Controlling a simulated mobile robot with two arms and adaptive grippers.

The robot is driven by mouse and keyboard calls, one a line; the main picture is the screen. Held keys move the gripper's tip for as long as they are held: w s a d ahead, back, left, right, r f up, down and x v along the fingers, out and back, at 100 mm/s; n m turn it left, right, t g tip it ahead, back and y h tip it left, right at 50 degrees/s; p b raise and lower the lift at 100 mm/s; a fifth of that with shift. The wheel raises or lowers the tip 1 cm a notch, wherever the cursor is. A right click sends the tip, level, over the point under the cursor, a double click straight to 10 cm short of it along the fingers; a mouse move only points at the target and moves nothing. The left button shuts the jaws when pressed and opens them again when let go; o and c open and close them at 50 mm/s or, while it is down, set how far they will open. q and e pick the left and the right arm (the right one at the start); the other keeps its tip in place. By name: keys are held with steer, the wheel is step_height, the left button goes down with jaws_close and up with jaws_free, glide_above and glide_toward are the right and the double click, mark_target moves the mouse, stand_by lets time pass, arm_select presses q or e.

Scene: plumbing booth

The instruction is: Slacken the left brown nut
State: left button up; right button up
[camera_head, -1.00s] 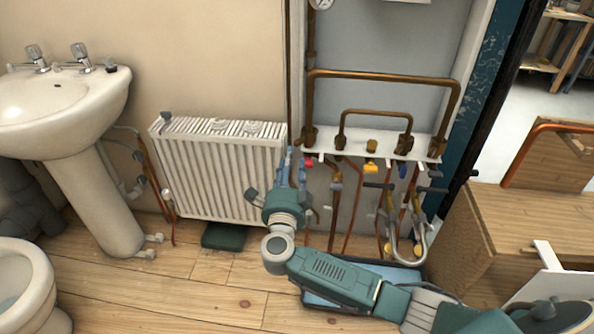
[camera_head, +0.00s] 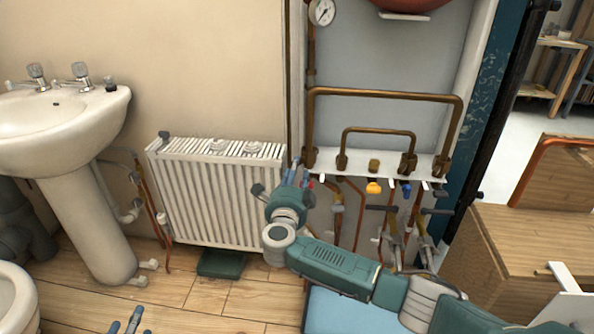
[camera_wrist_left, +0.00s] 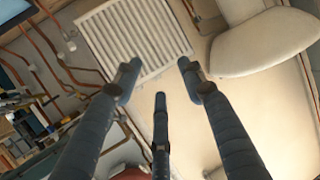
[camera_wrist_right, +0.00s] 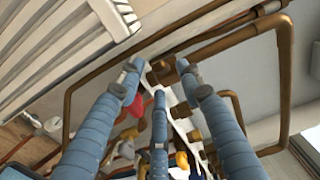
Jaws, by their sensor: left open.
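The left brown nut (camera_head: 310,157) sits at the foot of the left vertical pipe, on the white shelf. My right gripper (camera_head: 298,172) is just left of and below it, fingers pointing up towards the shelf. In the right wrist view the three blue fingers of my right gripper (camera_wrist_right: 160,86) are spread, with nothing clearly between them. A brown fitting (camera_wrist_right: 164,72) shows just beyond their tips; I cannot tell if they touch it. My left gripper (camera_head: 130,322) shows at the bottom left of the head view, open and empty; it also shows in the left wrist view (camera_wrist_left: 160,82).
A radiator (camera_head: 215,195) and a washbasin (camera_head: 65,125) stand left of the pipes. Valves with a yellow handle (camera_head: 374,188) and a blue handle (camera_head: 406,190) hang under the shelf. A wooden box (camera_head: 530,245) stands at the right.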

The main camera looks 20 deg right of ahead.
mark_target(307, 156)
arm_select(q)
steer(key=shift+w+d+r+t+h+b, duration=0.2)
steer(key=shift+r+t, duration=0.25)
steer(key=shift+r, duration=0.4)
steer(key=shift+w+d+r+t+h+b, duration=0.15)
steer(key=shift+w+r+t, duration=0.25)
steer(key=shift+r, duration=0.45)
steer(key=shift+w+d+r+t+h, duration=0.1)
steer(key=shift+w+d+r+t, duration=0.1)
steer(key=shift+r+t, duration=0.45)
arm_select(e)
steer(key=shift+x, duration=1.4)
arm_select(q)
steer(key=shift+r, duration=0.2)
arm_select(e)
jaws_close()
